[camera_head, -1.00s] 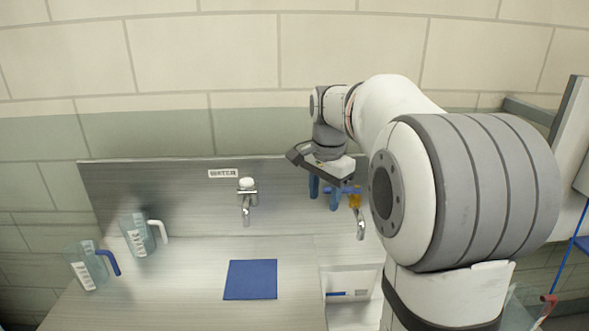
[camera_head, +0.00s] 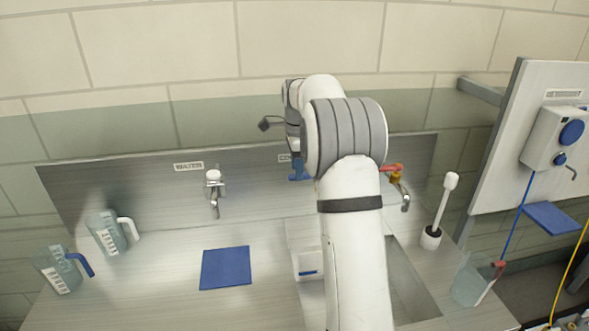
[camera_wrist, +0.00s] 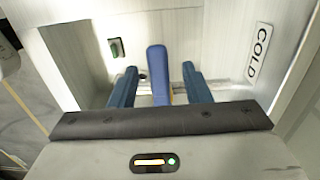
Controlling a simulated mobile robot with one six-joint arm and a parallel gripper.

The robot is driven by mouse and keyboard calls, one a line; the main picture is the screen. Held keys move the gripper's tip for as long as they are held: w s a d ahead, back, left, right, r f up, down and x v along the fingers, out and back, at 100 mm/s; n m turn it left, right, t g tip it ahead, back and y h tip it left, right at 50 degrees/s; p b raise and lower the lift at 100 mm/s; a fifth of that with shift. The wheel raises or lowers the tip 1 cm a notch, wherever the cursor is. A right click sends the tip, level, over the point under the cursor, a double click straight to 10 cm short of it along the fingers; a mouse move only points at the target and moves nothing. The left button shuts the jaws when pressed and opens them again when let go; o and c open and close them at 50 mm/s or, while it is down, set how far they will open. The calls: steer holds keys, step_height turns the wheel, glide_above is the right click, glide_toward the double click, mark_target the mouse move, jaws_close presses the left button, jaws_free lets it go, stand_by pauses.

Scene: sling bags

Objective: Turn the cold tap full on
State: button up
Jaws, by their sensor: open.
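The blue lever of the cold tap (camera_wrist: 157,70) stands upright in the wrist view, with a little of its yellow body showing at its right. My gripper (camera_wrist: 160,88) is open, with one blue finger on each side of the lever and gaps visible between. The COLD label (camera_wrist: 260,54) is to the right of it. In the head view my gripper (camera_head: 299,172) shows at the backsplash, left of my arm. My arm hides the cold tap there, and contact with the lever cannot be told.
A tap with a red lever (camera_head: 391,168) stands right of my arm. A chrome tap (camera_head: 214,187) under the WATER label (camera_head: 188,166) is to the left. Two jugs (camera_head: 106,233) (camera_head: 55,270), a blue cloth (camera_head: 226,268) and a brush (camera_head: 442,207) are on the counter.

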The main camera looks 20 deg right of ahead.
steer(key=shift+f, duration=0.6)
steer(key=shift+r, duration=0.1)
jaws_close()
